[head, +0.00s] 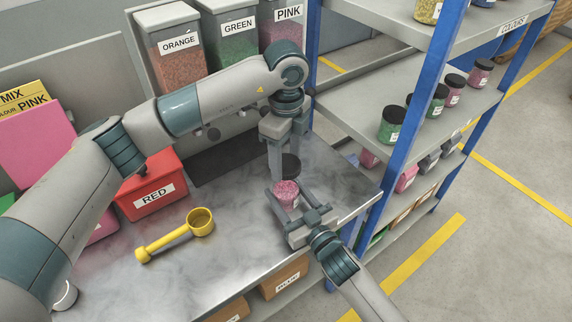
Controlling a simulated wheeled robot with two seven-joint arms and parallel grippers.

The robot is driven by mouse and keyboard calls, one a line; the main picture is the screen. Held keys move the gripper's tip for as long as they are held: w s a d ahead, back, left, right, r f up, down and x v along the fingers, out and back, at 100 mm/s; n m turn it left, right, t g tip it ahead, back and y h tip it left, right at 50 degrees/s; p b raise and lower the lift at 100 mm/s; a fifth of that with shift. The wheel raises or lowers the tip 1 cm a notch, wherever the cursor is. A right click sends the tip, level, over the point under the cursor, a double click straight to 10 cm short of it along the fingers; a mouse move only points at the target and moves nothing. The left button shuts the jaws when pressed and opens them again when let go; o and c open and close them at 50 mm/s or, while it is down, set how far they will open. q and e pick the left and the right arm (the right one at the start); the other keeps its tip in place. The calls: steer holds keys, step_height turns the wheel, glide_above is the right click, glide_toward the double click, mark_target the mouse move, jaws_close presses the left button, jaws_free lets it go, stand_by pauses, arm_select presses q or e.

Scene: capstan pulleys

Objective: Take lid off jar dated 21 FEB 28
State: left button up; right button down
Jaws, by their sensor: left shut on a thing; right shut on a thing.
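A clear jar of pink granules (287,190) is near the right end of the metal worktop. My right gripper (291,206), reaching in from the lower right, is shut around its body. A black lid (291,167) is directly above the jar. My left gripper (285,153), coming down from above, is shut on the lid. Pink granules show just below the lid; I cannot tell whether lid and jar still touch. No date on the jar is readable, as the gripper covers part of it.
A yellow scoop (180,235) lies on the worktop (215,275), left of the jar. A red bin (150,188) and large tubs, including the orange one (178,65), stand behind. The blue-post shelf (345,95) at right holds several black-lidded jars, including a green one (392,124).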

arm_select(q)
steer(key=shift+r, duration=0.55)
arm_select(e)
steer(key=c, duration=0.6)
jaws_free()
steer(key=shift+s, duration=0.1)
arm_select(q)
steer(key=shift+f, duration=0.15)
arm_select(e)
steer(key=shift+s+d+f, duration=0.1)
steer(key=shift+s+d, duration=0.2)
steer(key=shift+s, duration=0.1)
arm_select(q)
steer(key=shift+f+b, duration=0.9)
steer(key=shift+b, duration=0.1)
arm_select(e)
steer(key=v, duration=1.1)
